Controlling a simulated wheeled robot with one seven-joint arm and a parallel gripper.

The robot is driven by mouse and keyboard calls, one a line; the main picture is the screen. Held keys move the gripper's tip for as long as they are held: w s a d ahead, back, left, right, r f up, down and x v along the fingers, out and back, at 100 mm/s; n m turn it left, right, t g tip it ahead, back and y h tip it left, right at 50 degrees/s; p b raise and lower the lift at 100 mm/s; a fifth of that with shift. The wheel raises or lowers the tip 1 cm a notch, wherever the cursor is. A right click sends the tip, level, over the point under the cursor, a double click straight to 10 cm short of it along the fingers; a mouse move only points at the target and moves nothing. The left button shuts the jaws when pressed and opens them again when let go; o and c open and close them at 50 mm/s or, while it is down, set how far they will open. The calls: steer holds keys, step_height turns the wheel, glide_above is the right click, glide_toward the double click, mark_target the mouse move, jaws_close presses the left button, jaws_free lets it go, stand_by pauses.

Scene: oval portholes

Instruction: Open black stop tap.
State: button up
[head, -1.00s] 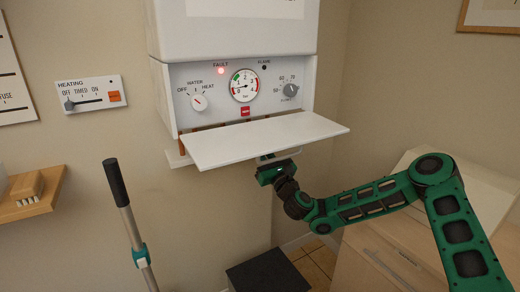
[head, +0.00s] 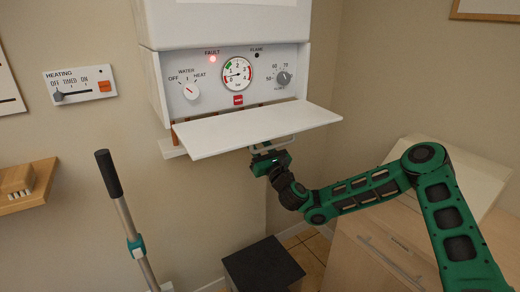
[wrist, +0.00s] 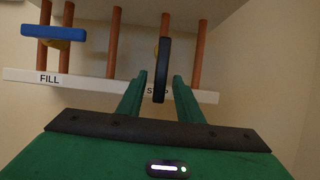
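The black stop tap (wrist: 161,70) shows in the wrist view as an upright black lever in front of a copper pipe, above a white strip (wrist: 100,87). The lettering behind its lower end is partly hidden, with "S" and "P" readable. My gripper (wrist: 158,88) is open. One green finger is on each side of the lever's lower part, with gaps showing, so it is not clamped. In the head view my gripper (head: 268,158) is under the boiler's lowered white flap (head: 255,128), which hides the taps.
A blue lever (wrist: 53,34) above the word FILL is at the left in the wrist view, with several copper pipes alongside. In the head view the boiler panel (head: 237,75) has a red fault light lit. A black box (head: 262,266) stands on the floor below.

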steer(key=v, duration=1)
steer(key=shift+f, duration=0.1)
